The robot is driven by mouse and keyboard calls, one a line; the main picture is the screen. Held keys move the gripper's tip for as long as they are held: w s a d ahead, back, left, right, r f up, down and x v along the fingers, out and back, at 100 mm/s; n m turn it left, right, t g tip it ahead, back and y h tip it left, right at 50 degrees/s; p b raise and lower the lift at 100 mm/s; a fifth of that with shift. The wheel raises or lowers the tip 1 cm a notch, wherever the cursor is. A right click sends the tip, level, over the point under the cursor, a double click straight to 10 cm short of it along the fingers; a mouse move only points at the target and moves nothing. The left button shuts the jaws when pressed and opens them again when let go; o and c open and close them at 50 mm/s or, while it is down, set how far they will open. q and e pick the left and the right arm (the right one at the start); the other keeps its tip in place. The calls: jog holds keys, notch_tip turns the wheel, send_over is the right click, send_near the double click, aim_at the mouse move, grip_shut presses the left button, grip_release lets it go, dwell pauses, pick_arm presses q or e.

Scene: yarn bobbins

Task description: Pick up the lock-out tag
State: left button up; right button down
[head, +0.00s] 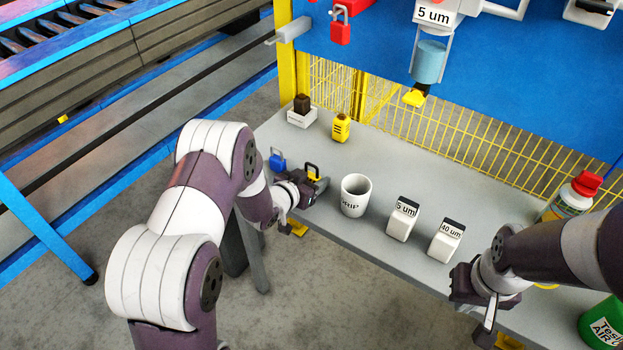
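I cannot make out a flat lock-out tag for sure. A small yellow and black piece with a dark loop (313,171) stands on the grey table right at my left gripper (320,183); whether it is the tag, or touched, I cannot tell. A blue padlock (277,161) stands just left of that gripper. A red padlock (340,32) hangs on the blue panel. My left gripper is low over the table's front edge, its finger gap unclear. My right gripper (486,332) points down at the front edge, far to the right, its fingers partly hidden.
A white cup (355,195) stands just right of my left gripper. Two white boxes (402,218) (446,241) stand further right. A yellow device (341,127) and a white block with a dark top (301,112) stand behind. A red-capped bottle (571,197) stands behind my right arm.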

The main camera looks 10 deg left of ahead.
aim_at(313, 174)
pick_arm(q)
notch_tip(313, 174, up, 10)
jog(key=shift+f+p, duration=0.15)
jog(key=shift+p, duration=0.4)
dwell(0.4)
